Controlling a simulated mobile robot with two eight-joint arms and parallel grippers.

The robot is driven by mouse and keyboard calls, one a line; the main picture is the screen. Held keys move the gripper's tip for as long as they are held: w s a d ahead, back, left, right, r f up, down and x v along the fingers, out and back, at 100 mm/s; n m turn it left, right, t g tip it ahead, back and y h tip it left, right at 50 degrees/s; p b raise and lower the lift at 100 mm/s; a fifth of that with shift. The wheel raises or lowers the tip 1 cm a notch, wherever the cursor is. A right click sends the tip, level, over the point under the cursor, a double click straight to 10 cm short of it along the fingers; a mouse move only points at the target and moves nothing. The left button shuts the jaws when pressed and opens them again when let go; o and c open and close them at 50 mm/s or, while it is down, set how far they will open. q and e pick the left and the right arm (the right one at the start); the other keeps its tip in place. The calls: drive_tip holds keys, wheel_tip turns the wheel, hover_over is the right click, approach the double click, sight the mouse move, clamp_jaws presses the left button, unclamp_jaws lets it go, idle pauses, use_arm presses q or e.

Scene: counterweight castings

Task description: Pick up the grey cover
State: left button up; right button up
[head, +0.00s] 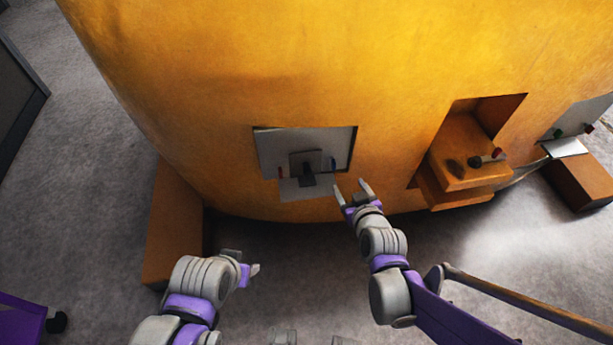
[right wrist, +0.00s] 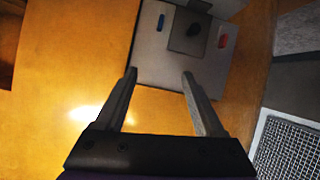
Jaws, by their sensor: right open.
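A small grey square plate with a dark knob, which looks like the grey cover (head: 298,158), sits on a light grey panel (head: 275,150) in a recess of the big yellow casting. It also shows at the top of the right wrist view (right wrist: 190,32), with a blue and a red piece on either side. My right gripper (head: 353,190) is open and empty, just below and right of the recess. In the right wrist view its fingers (right wrist: 160,74) point toward the panel, apart from the plate. My left gripper (head: 253,271) is low on the left, away from the plate; its jaws are unclear.
The yellow casting (head: 300,60) fills the back. A second recess (head: 465,150) with a ledge and small knobs is to the right. Brown blocks stand at the left (head: 172,225) and far right (head: 580,182).

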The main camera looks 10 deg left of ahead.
drive_tip(key=w+a+f+n+t+y+b, duration=0.1)
drive_tip(key=w+a+f+t+b, duration=0.15)
drive_tip(key=w+a+f, duration=0.35)
drive_tip(key=n+t+y+b, duration=0.1)
drive_tip(key=t+b, duration=0.2)
drive_tip(key=b, duration=0.2)
approach(308, 174)
drive_tip(key=x, duration=0.5)
drive_tip(key=shift+w+f, duration=0.1)
drive_tip(key=shift+w, duration=0.15)
drive_tip(key=shift+x, duration=2.75)
use_arm(q)
wheel_tip(308, 174, down, 10)
drive_tip(key=shift+w+f, duration=0.2)
use_arm(e)
drive_tip(key=shift+s, duration=0.1)
clamp_jaws()
